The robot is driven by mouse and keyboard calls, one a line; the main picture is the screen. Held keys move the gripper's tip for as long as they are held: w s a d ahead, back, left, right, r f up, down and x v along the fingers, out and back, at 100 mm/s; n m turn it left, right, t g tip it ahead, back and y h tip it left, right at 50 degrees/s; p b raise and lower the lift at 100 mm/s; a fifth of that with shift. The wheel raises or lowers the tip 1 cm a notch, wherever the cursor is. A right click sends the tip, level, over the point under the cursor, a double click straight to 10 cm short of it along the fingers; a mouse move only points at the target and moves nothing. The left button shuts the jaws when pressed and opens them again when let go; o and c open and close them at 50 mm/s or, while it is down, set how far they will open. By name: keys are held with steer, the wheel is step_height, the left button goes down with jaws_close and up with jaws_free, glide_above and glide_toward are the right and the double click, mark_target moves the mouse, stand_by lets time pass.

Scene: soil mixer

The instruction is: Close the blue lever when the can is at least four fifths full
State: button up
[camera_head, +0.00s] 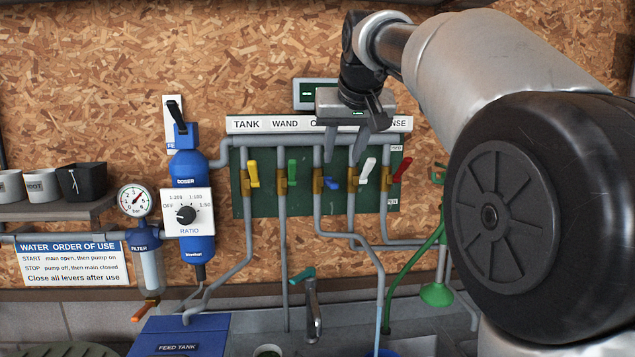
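The blue lever (333,183) is the middle one on the green valve panel (264,205). It points out to the right of its brass valve and sits lower than the levers beside it. My gripper (345,155) points down just above the blue lever, its two fingers apart and nothing seen between them. I cannot tell whether a finger touches the lever. A blue rim (381,353), possibly the can, shows at the bottom edge below the pale-blue hose (378,300). It is mostly cut off, and its fill level cannot be seen.
Yellow (253,174), green (292,173), white (368,170) and red (402,169) levers flank the blue one. A blue doser (190,200) and a gauge (135,201) stand left. A teal-handled tap (312,305) is below. My arm covers the right side.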

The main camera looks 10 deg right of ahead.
mark_target(335, 183)
steer(key=x, duration=1.1)
jaws_close()
